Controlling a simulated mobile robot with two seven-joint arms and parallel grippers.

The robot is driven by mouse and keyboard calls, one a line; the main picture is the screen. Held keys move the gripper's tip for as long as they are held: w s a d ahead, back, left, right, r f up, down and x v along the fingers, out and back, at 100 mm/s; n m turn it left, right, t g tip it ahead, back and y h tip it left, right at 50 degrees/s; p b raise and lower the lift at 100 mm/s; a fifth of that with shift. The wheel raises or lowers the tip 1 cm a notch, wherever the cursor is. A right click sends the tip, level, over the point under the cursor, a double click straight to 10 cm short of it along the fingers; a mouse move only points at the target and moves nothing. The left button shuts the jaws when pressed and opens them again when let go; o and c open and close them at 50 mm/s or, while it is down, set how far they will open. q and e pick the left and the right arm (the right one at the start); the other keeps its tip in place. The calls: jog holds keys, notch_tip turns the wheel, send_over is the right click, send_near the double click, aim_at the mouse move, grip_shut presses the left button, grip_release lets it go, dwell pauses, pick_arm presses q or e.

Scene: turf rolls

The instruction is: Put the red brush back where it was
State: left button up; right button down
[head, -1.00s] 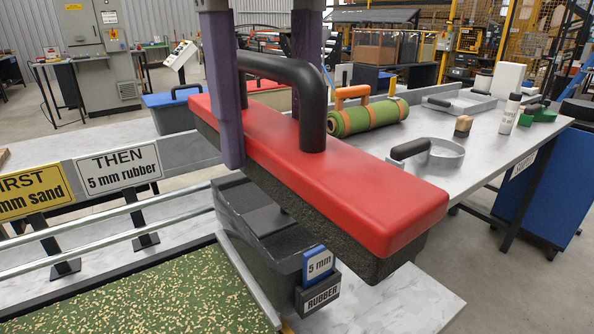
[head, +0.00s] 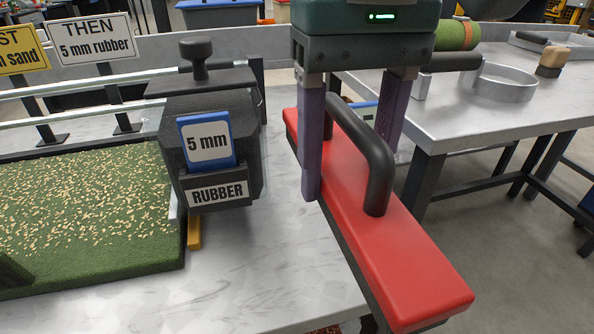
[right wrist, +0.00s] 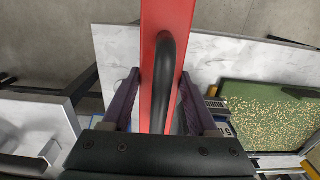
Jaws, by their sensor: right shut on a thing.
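The red brush (head: 410,258) has a long red block, dark underside and black arched handle (head: 378,160). In the right wrist view the brush (right wrist: 165,18) runs up between the fingers (right wrist: 160,105). My left gripper is not in view.
The black rubber hopper (head: 212,110) with a blue 5 mm tag stands over the rails beside the turf (head: 90,215). The grey side table (head: 440,110) holds a metal ring (head: 505,88) and a green roll (head: 457,35). Bare marble tabletop (head: 270,285) lies in front of the hopper.

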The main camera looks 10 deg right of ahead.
notch_tip(320, 180, down, 8)
jog(key=shift+f+b, duration=0.1)
jog(key=shift+b, duration=0.25)
notch_tip(320, 180, down, 4)
jog(key=shift+f+b, duration=0.15)
jog(key=shift+b, duration=0.2)
jog(key=shift+d, duration=0.1)
jog(key=shift+f, duration=0.1)
jog(key=shift+c, duration=0.9)
grip_release()
